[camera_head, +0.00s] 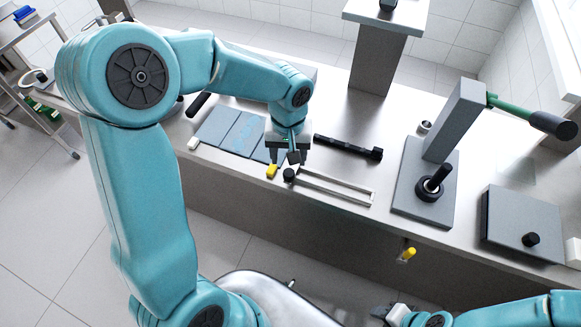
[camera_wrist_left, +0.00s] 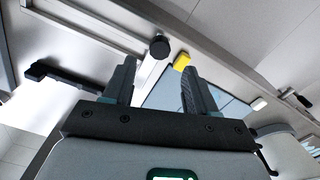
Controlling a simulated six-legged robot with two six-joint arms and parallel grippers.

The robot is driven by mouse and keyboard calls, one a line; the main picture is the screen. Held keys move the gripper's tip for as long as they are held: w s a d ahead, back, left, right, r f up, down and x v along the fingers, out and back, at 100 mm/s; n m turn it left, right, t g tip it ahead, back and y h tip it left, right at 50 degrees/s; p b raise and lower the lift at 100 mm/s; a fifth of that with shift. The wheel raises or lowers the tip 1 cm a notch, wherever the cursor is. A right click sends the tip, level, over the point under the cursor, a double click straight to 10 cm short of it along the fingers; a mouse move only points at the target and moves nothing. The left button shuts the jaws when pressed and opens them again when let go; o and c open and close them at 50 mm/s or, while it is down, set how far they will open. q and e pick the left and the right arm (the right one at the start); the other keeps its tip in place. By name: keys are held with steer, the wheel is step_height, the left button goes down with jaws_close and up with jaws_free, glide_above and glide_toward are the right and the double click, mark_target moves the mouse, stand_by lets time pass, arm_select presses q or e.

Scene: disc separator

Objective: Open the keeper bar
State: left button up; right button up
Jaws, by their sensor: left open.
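A slim light-grey metal bar frame (camera_head: 335,187) lies along the front of the steel bench, with a round black knob (camera_head: 289,175) at its left end. I take this to be the keeper bar. My left gripper (camera_head: 287,158) points down just behind the knob. In the left wrist view, my left gripper (camera_wrist_left: 160,82) is open and empty, and the knob (camera_wrist_left: 160,47) shows beyond the fingertips, between them and apart from them. My right gripper (camera_head: 383,312) is partly visible at the bottom edge; its jaws are unclear.
A yellow block (camera_head: 271,171) sits left of the knob. A black bar (camera_head: 348,147) lies behind the frame, and blue-grey plates (camera_head: 232,131) lie to the left. A press with a green lever (camera_head: 510,108) and a grey plate with a knob (camera_head: 522,222) stand on the right.

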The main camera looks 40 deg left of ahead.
mark_target(289, 172)
arm_select(q)
steer(key=f, duration=0.5)
steer(key=shift+s+f, duration=0.3)
steer(key=shift+f, duration=0.1)
steer(key=shift+w+d+f, duration=0.1)
steer(key=shift+w+f, duration=0.25)
steer(key=shift+f, duration=0.15)
steer(key=shift+s+r, duration=0.1)
steer(key=shift+s, duration=0.2)
steer(key=shift+c, duration=1)
jaws_close()
